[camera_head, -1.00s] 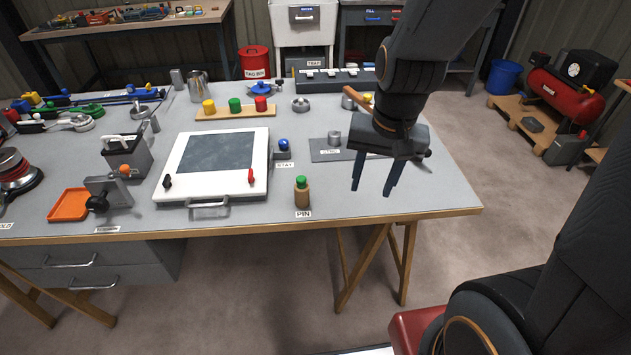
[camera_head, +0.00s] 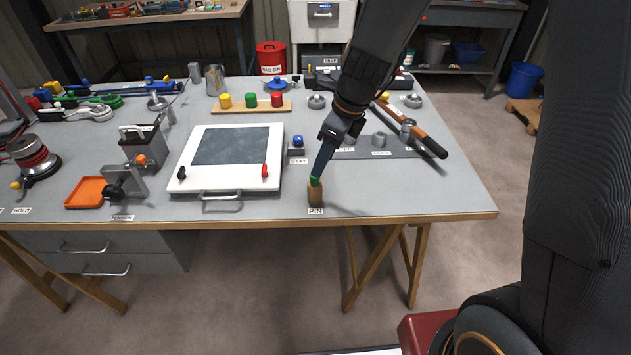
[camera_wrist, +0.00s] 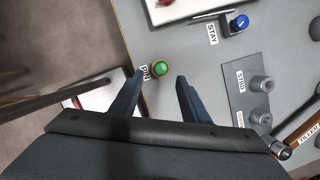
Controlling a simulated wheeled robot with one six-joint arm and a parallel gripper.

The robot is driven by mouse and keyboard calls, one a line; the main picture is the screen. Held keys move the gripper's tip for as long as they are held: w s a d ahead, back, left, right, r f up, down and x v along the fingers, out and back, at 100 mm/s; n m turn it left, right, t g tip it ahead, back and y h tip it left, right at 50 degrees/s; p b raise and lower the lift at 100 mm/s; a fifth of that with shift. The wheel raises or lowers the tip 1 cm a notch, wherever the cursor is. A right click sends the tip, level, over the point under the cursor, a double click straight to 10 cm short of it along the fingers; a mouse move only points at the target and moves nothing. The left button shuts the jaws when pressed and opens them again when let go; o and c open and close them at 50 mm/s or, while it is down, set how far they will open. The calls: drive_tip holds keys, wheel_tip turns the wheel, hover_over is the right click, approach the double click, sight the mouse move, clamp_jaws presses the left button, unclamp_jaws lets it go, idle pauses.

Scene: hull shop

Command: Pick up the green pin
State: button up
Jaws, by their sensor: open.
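The green pin (camera_head: 315,181) stands upright in a brown, wooden-looking holder (camera_head: 315,196) at the table's front edge, by the PIN label. In the wrist view the round green top of the pin (camera_wrist: 160,68) lies between and just beyond my two blue fingertips. My gripper (camera_head: 318,170) is tilted down over the pin from the upper right, and its fingers hide part of the green top in the head view. In the wrist view my gripper (camera_wrist: 160,78) is open, with a gap on both sides of the pin.
A white framed panel (camera_head: 273,187) lies left of the pin. A blue knob (camera_head: 298,141) by the STAY label is behind it. A dark plate (camera_head: 400,152) with grey posts and a wooden-handled tool (camera_head: 425,138) are to the right. Table space right of the pin is clear.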

sight(315, 186)
drive_tip(key=shift+x, duration=2.75)
drive_tip(key=shift+w+a+r, duration=0.1)
drive_tip(key=shift+w, duration=0.05)
clamp_jaws()
